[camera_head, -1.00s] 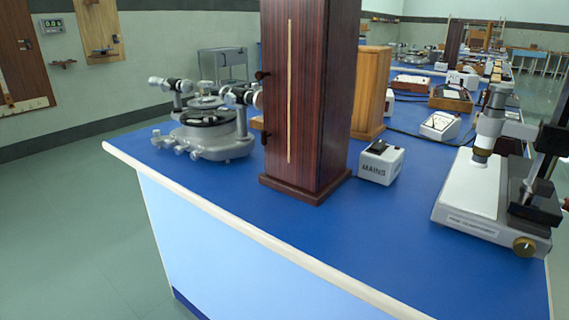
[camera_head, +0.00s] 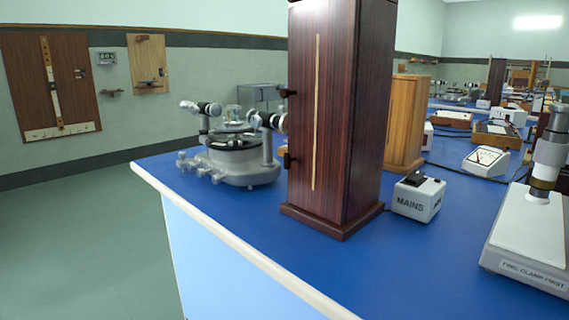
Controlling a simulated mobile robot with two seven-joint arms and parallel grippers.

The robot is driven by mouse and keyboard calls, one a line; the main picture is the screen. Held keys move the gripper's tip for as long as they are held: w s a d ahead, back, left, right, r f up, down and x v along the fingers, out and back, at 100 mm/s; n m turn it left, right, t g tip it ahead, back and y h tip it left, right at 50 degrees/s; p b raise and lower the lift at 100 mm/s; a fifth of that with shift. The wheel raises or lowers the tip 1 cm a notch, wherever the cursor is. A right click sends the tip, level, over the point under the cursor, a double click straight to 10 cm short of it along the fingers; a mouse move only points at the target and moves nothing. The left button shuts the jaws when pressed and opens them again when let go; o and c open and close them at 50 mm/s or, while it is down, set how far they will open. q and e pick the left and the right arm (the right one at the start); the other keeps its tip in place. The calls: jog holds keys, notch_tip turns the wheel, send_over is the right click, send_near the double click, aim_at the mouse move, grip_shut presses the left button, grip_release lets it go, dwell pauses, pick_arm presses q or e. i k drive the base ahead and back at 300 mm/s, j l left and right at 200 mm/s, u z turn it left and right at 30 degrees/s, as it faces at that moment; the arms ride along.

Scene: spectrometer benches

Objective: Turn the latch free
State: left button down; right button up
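I cannot make out for sure which part is the latch. A tall dark wooden cabinet (camera_head: 345,130) stands upright on the blue bench, with a pale vertical strip on its front. Two small dark fittings show at its left edge, an upper one (camera_head: 287,93) and a lower one (camera_head: 288,160). Wooden boards hang on the far left wall, a large one (camera_head: 85,90) with pale strips and a smaller one (camera_head: 147,62) with small fittings. Neither of my grippers is in view.
The blue bench (camera_head: 270,235) has a pale front edge. On it stand a grey spectrometer (camera_head: 245,168), a white MAINS box (camera_head: 418,200), a lighter wooden case (camera_head: 405,120), a meter (camera_head: 485,162) and a microscope base (camera_head: 525,240). The green floor (camera_head: 90,240) at left is clear.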

aim_at(287, 159)
jog(key=k+j+z, duration=0.1)
jog(key=j+z, duration=0.25)
jog(key=j, duration=1.3)
